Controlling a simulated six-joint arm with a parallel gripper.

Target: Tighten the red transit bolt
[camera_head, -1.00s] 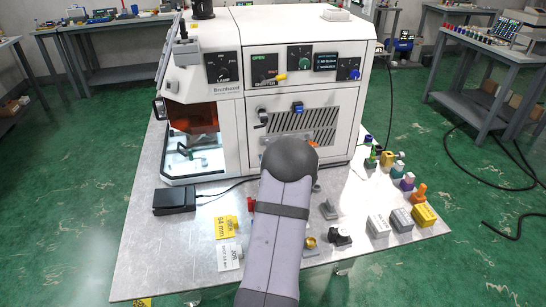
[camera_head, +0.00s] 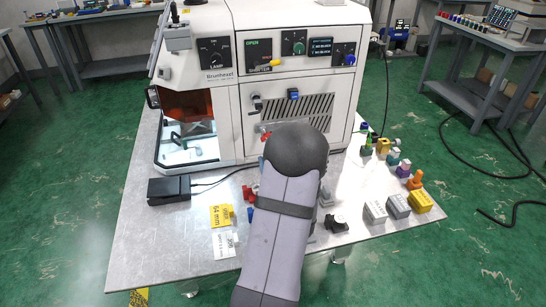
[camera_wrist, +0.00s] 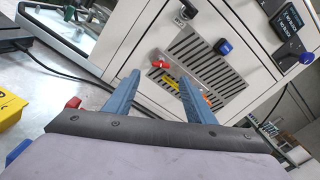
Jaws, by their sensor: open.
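A red wing-shaped bolt (camera_wrist: 160,64) sits on the white machine's lower front panel, at the left edge of the slotted vent, in the wrist view. It also shows small in the head view (camera_head: 266,135), just above my arm's dark joint. A yellow strip (camera_wrist: 171,83) lies beside it on the vent. My gripper (camera_wrist: 158,76) is open, its two blue-grey fingers pointing at the panel with the bolt between their tips in the picture. Nothing is held, and the gap to the bolt is hard to judge.
The machine (camera_head: 240,120) fills the back of the table, with a blue knob (camera_head: 292,94) above the vent. A black box (camera_head: 169,190) with a cable and yellow tag (camera_head: 221,216) lie left. Grey and yellow blocks (camera_head: 419,201) stand right.

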